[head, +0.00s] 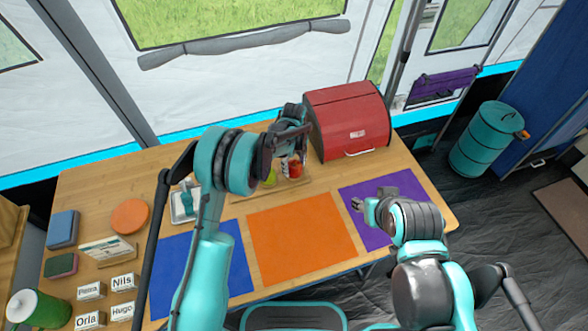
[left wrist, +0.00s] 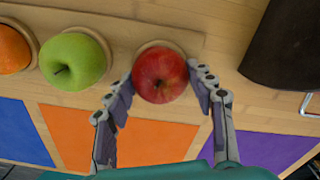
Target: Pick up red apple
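The red apple (head: 296,171) sits on a wooden fruit board (left wrist: 115,28) near the back of the table, in front of the red box. In the left wrist view the apple (left wrist: 160,75) lies between the fingertips of my left gripper (left wrist: 161,82). One finger is on each side, close to its skin; the fingers are spread, and I cannot tell whether they touch it. In the head view my left gripper (head: 292,155) partly covers the apple. My right gripper (head: 366,204) is over the purple mat, and its finger opening is unclear.
A green apple (left wrist: 73,60) and an orange (left wrist: 13,50) sit beside the red apple. A red box (head: 347,119) stands close at its right. Blue (head: 200,272), orange (head: 300,240) and purple (head: 407,182) mats lie in front. Name cards (head: 122,283) and blocks stand left.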

